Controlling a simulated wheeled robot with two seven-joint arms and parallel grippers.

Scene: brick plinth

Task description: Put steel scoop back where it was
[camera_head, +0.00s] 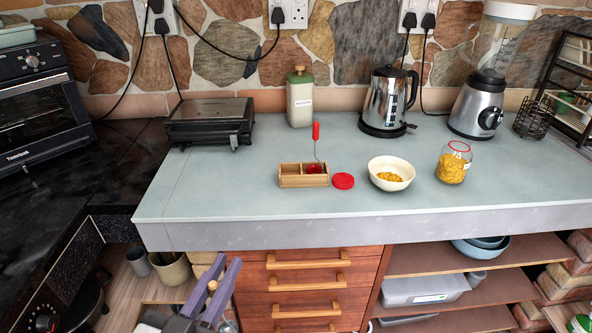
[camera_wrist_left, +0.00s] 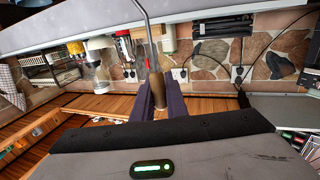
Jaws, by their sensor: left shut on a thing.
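My left gripper (camera_head: 226,268) is low at the bottom of the head view, in front of the counter edge and drawers. In the left wrist view its purple fingers are shut on the brown handle of the steel scoop (camera_wrist_left: 157,88). A thin steel rod runs from that handle to the top of the picture; the scoop's head is out of view. In the head view only a small tan spot of the handle shows between the fingers. A divided wooden box (camera_head: 292,182) stands on the counter, with a red-handled tool upright in its right part. My right gripper is not in view.
On the counter are a red lid (camera_head: 343,181), a cream bowl of yellow pieces (camera_head: 391,167), a glass jar (camera_head: 454,163), a canister (camera_head: 300,100), a kettle (camera_head: 388,98), a blender (camera_head: 480,105) and a grill (camera_head: 210,120). The counter's front left is clear.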

